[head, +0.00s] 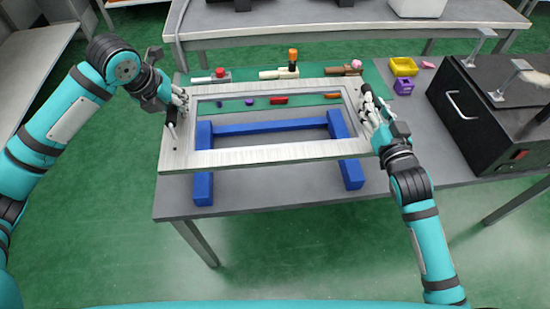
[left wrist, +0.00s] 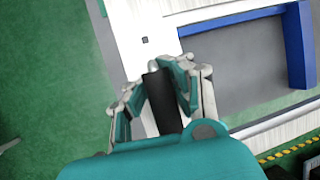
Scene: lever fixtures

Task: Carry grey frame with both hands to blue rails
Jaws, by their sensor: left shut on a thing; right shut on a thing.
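The grey frame (head: 262,155) is a large flat rectangle with an open middle, above the table in the head view. The blue rails (head: 203,187) show under it, with a cross bar (head: 268,126) seen through its opening and two ends jutting out in front. My left gripper (head: 174,112) is shut on the frame's left side, at a dark handle. My right gripper (head: 368,105) is shut on the right side, at another dark handle. In the left wrist view, my left gripper (left wrist: 160,88) closes around a black handle (left wrist: 161,104). I cannot tell whether the frame touches the rails.
Lever fixtures stand along the table's back on a green mat (head: 375,82). A black box (head: 490,115) stands at the right. The front table strip (head: 275,186) is clear.

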